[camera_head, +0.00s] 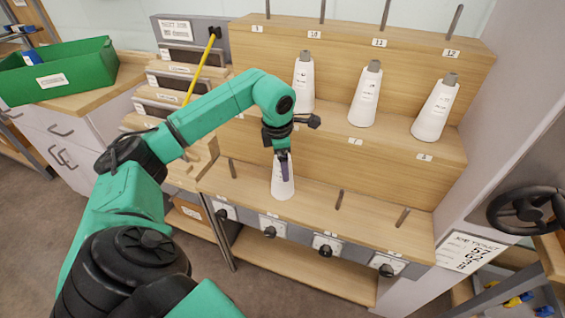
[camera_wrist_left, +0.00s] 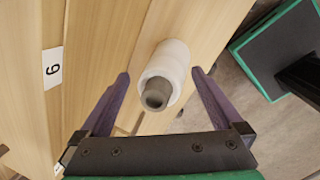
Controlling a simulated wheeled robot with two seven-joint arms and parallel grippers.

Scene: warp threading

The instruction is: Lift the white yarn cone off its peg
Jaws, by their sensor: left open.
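A white yarn cone (camera_head: 283,184) stands upright on the lowest shelf of the wooden rack. In the left wrist view the cone (camera_wrist_left: 172,64) shows from above, with a grey tip (camera_wrist_left: 157,92) at its top; I cannot tell the peg from that tip. My left gripper (camera_head: 284,166) points down at the cone, partly covering its upper part. In the left wrist view the purple fingers of my left gripper (camera_wrist_left: 160,76) are open, one on each side of the cone, with gaps visible. My right gripper is not in view.
Three more white cones stand on the middle shelf, one at its left (camera_head: 304,84), one mid-shelf (camera_head: 363,98) and one at its right (camera_head: 434,110). Bare pegs rise from the lowest shelf, including one (camera_head: 339,199) right of the cone. Dark knobs (camera_head: 325,250) line the front below.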

